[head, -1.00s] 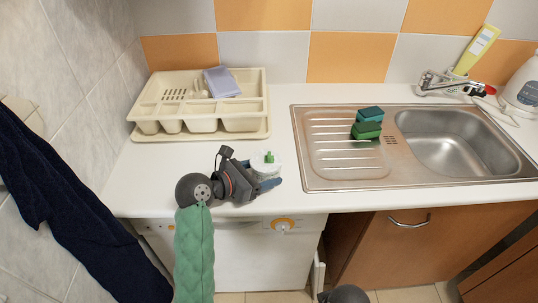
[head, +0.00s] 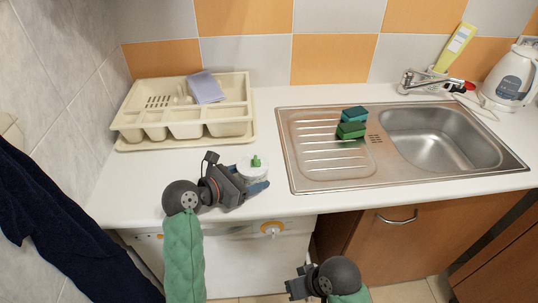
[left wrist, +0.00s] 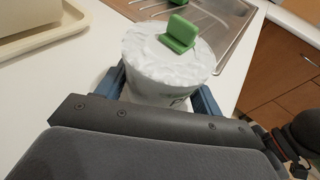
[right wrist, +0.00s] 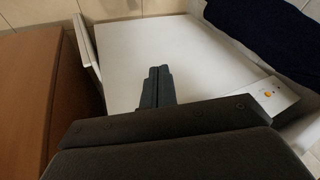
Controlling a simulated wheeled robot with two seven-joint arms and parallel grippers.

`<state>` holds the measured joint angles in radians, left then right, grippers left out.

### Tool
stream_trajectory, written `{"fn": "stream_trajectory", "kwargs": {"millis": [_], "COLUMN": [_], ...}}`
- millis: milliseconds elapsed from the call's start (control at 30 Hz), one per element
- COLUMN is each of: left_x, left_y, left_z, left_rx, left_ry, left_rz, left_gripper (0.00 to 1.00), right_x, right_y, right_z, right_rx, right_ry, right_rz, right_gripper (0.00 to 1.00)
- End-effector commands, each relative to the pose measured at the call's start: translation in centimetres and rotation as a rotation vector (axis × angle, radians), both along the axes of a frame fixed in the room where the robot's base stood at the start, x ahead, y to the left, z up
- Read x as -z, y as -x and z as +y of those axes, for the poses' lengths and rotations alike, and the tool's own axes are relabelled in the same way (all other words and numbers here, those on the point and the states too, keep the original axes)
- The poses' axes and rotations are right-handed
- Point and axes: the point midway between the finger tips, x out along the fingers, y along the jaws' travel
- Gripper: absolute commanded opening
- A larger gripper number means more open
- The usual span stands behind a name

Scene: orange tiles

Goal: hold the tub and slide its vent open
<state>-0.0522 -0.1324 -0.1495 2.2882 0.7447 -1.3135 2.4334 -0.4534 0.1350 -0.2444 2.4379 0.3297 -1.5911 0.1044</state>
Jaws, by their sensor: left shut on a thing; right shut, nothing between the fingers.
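The white round tub (head: 256,171) stands on the counter near its front edge. A green vent tab (head: 256,161) sticks up from its lid; in the left wrist view the vent tab (left wrist: 180,34) stands upright on the pale lid. My left gripper (head: 254,184) is shut on the tub, with one blue finger on each side of it, as the left wrist view (left wrist: 160,95) shows. My right gripper (head: 293,287) is low, in front of the counter and below its top. In the right wrist view its fingers (right wrist: 158,72) are closed together and empty.
A beige cutlery tray (head: 185,140) with a purple item (head: 206,88) stands at the back left. A steel sink (head: 300,180) with green sponges (head: 351,124) on its drainer is to the right. A white appliance (head: 225,262) is under the counter.

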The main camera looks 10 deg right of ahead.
Motion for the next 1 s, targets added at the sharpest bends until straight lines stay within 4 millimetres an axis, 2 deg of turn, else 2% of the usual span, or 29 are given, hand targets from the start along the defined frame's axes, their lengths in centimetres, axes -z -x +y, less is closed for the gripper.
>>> {"fn": "stream_trajectory", "kwargs": {"millis": [33,200,600,800,1000], "left_x": [0.0,0.0,0.0,0.0,0.0], "left_y": [0.0,0.0,0.0,0.0,0.0], "left_z": [0.0,0.0,0.0,0.0,0.0], "left_rx": [0.0,0.0,0.0,0.0,0.0], "left_ry": [0.0,0.0,0.0,0.0,0.0], "left_rz": [0.0,0.0,0.0,0.0,0.0], "left_gripper": [0.4,0.4,0.4,0.4,0.4], "right_x": [-1.0,-4.5,-13.2,-17.1,-20.5], "right_y": [-1.0,-3.3,-6.2,-7.4,-10.1], "right_z": [0.6,2.8,6.3,6.2,4.2], "right_rx": [-0.017,-0.07,-0.219,-0.264,-0.24], "right_ry": [-0.036,-0.169,-0.439,-0.529,-0.581], "right_rz": [-0.016,-0.037,-0.009,0.05,0.137], "right_gripper": [0.0,0.0,0.0,0.0,0.0]}}
